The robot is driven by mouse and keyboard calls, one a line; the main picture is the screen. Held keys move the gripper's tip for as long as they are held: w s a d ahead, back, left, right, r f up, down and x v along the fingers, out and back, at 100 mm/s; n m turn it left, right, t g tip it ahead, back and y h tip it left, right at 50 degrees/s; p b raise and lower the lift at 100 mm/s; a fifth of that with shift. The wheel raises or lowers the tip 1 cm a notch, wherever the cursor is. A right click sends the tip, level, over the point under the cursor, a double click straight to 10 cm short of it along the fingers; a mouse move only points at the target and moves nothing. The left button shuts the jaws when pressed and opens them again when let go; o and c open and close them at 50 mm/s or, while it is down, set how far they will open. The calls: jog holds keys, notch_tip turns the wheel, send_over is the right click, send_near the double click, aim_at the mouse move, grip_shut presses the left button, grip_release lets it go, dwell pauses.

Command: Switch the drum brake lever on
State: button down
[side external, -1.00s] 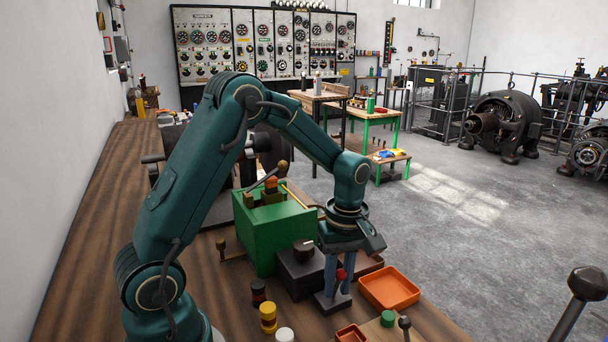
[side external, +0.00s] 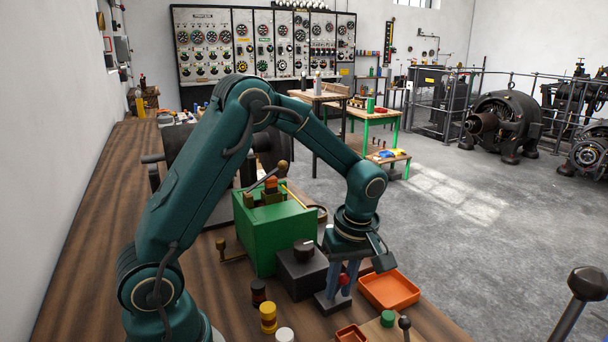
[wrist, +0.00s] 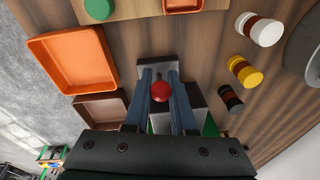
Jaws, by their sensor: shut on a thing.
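The lever with a red ball knob (side external: 343,280), which I take as the drum brake lever, stands on a grey base (side external: 327,304) on the bench. My gripper (side external: 340,284) points down over it and is shut on the lever just at its knob. In the wrist view the red knob (wrist: 161,91) shows between the two blue fingers of my gripper (wrist: 160,88), over the grey base plate (wrist: 157,67). Most of the lever's shaft is hidden by the fingers and the knob.
A dark box with a black knob (side external: 303,249) and a green machine housing (side external: 270,238) stand left of the lever. An orange tray (side external: 389,291) lies close on the right. Yellow (side external: 268,317) and black (side external: 259,292) cylinders stand in front left. A black-knobbed lever (side external: 590,284) is at far right.

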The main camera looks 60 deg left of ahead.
aim_at(346, 275)
jog(key=shift+d+y, duration=0.1)
jog(key=shift+y, duration=0.2)
jog(key=c, duration=0.9)
grip_release()
jog(key=shift+o, duration=0.2)
jog(key=shift+w+d+r, duration=0.1)
jog(key=shift+d+r, duration=0.05)
jog(key=shift+r, duration=0.7)
jog(key=shift+d+r, duration=0.2)
jog(key=shift+r, duration=0.6)
jog(key=shift+w+d+r, duration=0.1)
jog(key=shift+d+r, duration=0.05)
jog(key=shift+r, duration=0.7)
